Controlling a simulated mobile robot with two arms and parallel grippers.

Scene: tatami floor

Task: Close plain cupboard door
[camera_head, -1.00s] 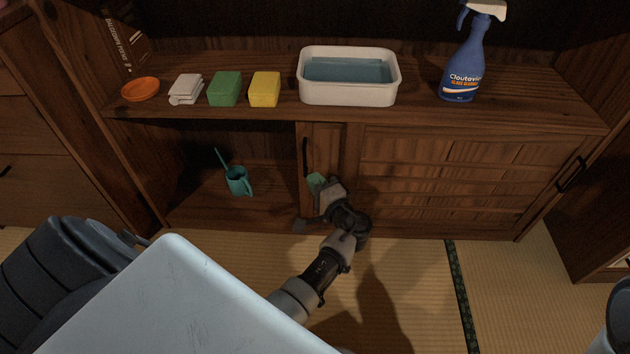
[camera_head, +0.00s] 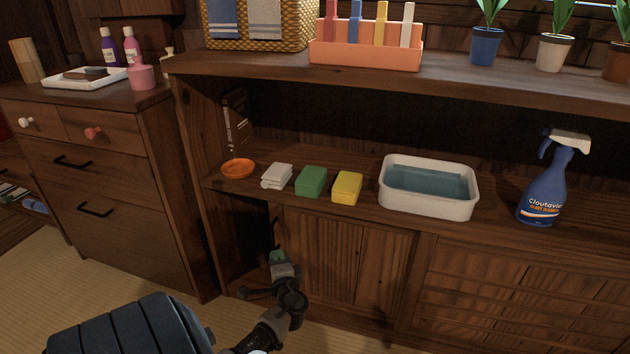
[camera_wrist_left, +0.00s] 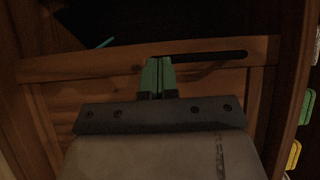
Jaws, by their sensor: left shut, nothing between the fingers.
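The plain cupboard door (camera_head: 345,258) is a brown wooden sliding panel under the left part of the shelf. A dark gap (camera_head: 240,235) shows between its left edge and the cupboard's left side. Its dark upright handle slot (camera_head: 275,225) is near that edge and shows in the left wrist view (camera_wrist_left: 205,57). My left gripper (camera_head: 276,256), with green fingertips, is shut and empty at the door's left edge. In the left wrist view its fingertips (camera_wrist_left: 158,75) lie by one end of the slot; contact is unclear. My right gripper is out of view.
A slatted panel (camera_head: 510,300) fills the cupboard's right side. On the shelf are an orange dish (camera_head: 238,168), sponges, a white basin (camera_head: 425,205) and a blue spray bottle (camera_head: 548,190). A drawer chest (camera_head: 100,200) stands at left. Tatami floor (camera_head: 50,290) is clear in front of it.

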